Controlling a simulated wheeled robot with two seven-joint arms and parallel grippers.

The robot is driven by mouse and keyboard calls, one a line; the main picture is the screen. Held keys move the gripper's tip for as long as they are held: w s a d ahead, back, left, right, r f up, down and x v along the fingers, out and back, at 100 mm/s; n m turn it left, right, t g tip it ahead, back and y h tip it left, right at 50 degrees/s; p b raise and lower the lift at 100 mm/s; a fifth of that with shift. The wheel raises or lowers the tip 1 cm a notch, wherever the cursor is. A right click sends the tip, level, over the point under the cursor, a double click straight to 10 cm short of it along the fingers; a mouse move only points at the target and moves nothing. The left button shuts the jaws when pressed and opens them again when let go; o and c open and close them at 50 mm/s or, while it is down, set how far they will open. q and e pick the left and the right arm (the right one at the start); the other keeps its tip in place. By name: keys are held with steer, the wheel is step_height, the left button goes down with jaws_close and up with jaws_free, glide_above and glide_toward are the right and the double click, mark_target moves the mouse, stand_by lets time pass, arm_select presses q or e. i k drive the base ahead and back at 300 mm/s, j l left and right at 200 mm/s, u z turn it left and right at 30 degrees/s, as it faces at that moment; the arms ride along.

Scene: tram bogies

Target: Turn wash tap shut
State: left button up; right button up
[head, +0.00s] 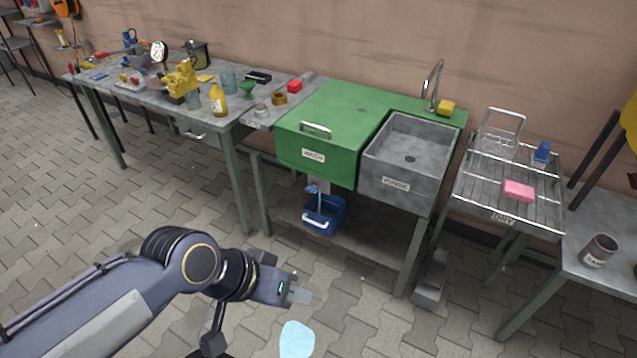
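The green wash unit (342,112) has a closed-looking top with a pale handle and a label reading WASH. Beneath it, a small blue tap-like piece (312,189) shows above a blue bucket (324,214); its setting is too small to tell. A tall metal spout (433,84) stands behind the grey rinse sink (410,160). My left gripper (299,294) is in front of the unit, nearer to me and below the bucket in the picture, touching nothing visible. Its fingers are seen so that their gap cannot be judged. My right gripper is not in view.
A pale blue flat patch (297,339) shows on the paved floor below my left gripper. A wire drying rack (508,185) with a pink sponge (518,190) stands right. A cluttered workbench (110,100) stands left. The unit's legs and lower shelf (350,243) flank the bucket.

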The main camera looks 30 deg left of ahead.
mark_target(313, 188)
steer(key=i+j+u, duration=0.3)
steer(key=i+j, duration=0.4)
steer(key=i+j+u, duration=0.3)
steer(key=i+j, duration=0.45)
